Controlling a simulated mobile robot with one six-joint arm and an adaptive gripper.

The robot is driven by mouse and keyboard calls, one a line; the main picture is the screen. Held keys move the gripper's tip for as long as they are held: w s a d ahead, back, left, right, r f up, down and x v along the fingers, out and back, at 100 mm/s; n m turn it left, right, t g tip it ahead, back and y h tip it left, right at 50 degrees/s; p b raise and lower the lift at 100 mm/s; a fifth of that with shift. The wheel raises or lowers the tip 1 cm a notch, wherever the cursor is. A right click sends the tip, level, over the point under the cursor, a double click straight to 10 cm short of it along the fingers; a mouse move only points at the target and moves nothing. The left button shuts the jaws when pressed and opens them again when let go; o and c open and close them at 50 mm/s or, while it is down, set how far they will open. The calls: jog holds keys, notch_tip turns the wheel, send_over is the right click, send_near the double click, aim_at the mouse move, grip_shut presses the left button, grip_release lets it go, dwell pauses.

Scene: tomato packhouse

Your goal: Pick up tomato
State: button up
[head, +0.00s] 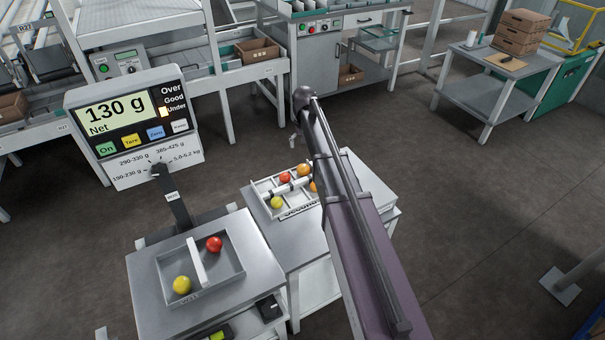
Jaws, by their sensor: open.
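My arm crosses the picture from the lower right to the middle. My gripper (293,140) shows only as a small pale tip left of my arm, above and beyond the compartment tray; the rest is hidden behind the arm. It is open, and I see no tomato at it. The compartment tray (265,187) on the right-hand stand holds a red tomato (285,178), an orange one (303,170), a yellow one (277,202) and another orange one partly hidden by my arm. The two-part tray (228,291) on the scale holds a yellow tomato (182,285) and a red tomato (214,244).
The scale display (115,112) reads 130 g Net, with a lit lamp at Under. It stands on a post (178,205) behind the scale. A side table (490,90) with stacked boxes stands at the back right. Machines line the back. The floor on the right is mostly clear.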

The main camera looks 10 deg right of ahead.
aim_at(303, 167)
jog(key=shift+f+b, duration=2.95)
jog(key=shift+f, duration=0.3)
jog(key=shift+f, duration=0.1)
jog(key=shift+s+a+f+b, duration=0.1)
jog(key=shift+f+b, duration=1.15)
jog(key=shift+b, duration=0.05)
jog(key=shift+s+a+f+b, duration=0.1)
jog(key=shift+f+b, duration=1.15)
jog(key=shift+b, duration=0.05)
jog(key=c, duration=0.7)
